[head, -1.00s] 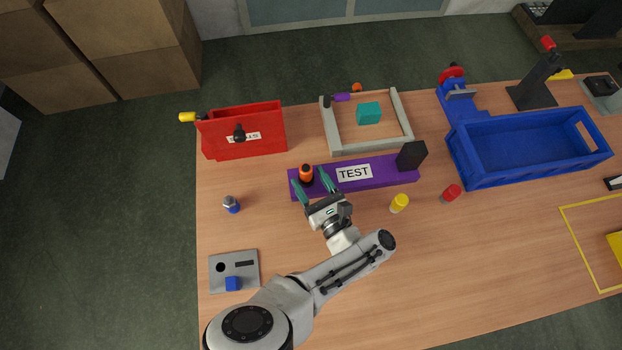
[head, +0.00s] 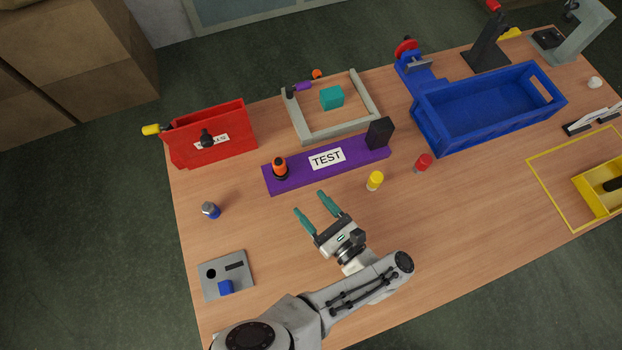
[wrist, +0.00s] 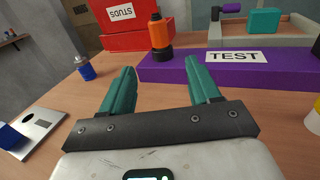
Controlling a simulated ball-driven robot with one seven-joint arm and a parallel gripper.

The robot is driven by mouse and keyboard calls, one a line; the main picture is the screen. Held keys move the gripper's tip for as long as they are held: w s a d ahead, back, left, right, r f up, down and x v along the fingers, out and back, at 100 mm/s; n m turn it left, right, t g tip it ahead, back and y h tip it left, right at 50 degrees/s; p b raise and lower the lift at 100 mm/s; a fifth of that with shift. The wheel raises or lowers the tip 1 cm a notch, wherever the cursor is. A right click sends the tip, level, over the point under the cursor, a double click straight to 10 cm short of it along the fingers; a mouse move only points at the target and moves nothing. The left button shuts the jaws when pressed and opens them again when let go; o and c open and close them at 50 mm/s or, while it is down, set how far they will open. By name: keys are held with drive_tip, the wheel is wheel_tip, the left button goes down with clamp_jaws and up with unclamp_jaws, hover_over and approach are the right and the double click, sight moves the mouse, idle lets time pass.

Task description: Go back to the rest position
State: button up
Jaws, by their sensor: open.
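My gripper (head: 316,213) is open and empty, with its two green fingers apart, in front of the purple TEST block in the head view. In the wrist view the fingers (wrist: 162,88) point toward the TEST block (wrist: 188,75). The orange and black piece (head: 280,168) stands upright on the left part of the TEST block (head: 345,163). In the wrist view this piece (wrist: 160,36) shows beyond the gap between the fingers, clear of them. A black block (head: 379,133) is at the right end of the TEST block.
A yellow cylinder (head: 375,181) and a red one (head: 423,163) stand right of the gripper. A blue-based bottle (head: 210,210) and a grey plate (head: 236,268) are on the left. The red STUDS bin (head: 222,150), grey frame (head: 345,130) and blue crate (head: 437,145) stand farther back.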

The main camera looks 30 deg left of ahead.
idle(0.4)
